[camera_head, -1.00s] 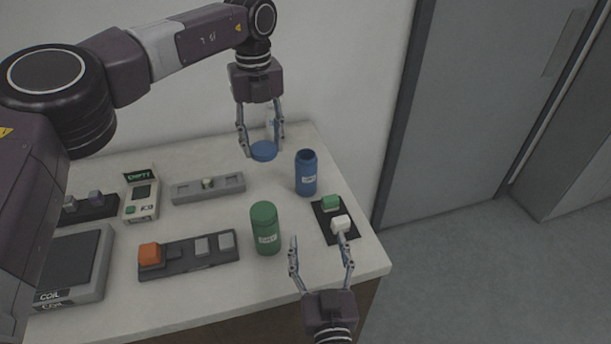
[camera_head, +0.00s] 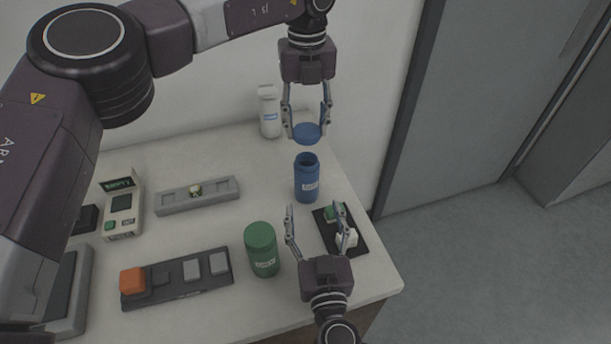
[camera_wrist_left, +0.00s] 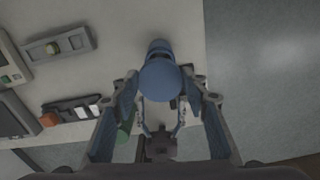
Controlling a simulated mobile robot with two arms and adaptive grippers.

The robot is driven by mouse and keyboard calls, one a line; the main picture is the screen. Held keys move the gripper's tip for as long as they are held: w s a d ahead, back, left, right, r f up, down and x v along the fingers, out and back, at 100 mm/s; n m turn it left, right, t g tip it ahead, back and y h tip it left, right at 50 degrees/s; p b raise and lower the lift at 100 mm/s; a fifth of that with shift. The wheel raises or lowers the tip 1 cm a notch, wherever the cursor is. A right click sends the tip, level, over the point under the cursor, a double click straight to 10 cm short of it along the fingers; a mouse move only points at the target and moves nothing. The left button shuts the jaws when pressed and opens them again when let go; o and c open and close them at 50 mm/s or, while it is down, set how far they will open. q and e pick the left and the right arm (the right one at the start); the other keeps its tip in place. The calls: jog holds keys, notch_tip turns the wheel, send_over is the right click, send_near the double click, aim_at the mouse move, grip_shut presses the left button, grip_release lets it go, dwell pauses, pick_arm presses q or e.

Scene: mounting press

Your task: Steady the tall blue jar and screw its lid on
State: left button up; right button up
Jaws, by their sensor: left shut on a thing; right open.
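In the left wrist view the lid (camera_wrist_left: 160,80) sits between the fingers and hides part of the jar (camera_wrist_left: 158,46). My right gripper (camera_head: 317,212) is open and empty, in front of the jar, its fingers pointing towards it and apart from it.
A green lidded jar (camera_head: 262,250) stands left of my right gripper. A dark tray (camera_head: 351,240) with a green and a white block lies right of it, partly behind a finger. A white bottle (camera_head: 269,112) stands at the back. The grey rail (camera_head: 215,194) lies left.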

aim_at(308, 181)
jog(key=shift+w, duration=0.1)
pick_arm(q)
jog(key=shift+s+r, duration=0.1)
jog(key=shift+s, duration=0.05)
pick_arm(e)
jog(key=shift+r, duration=0.1)
jog(key=w, duration=0.4)
jog(key=w+a, duration=0.1)
jog(key=w, duration=0.6)
jog(key=shift+w+a, duration=0.3)
jog(key=shift+w, duration=0.05)
jog(key=shift+c, duration=0.4)
grip_shut()
pick_arm(q)
jog(key=shift+f, duration=2.5)
jog(key=shift+f, duration=0.9)
jog(key=shift+f, duration=0.6)
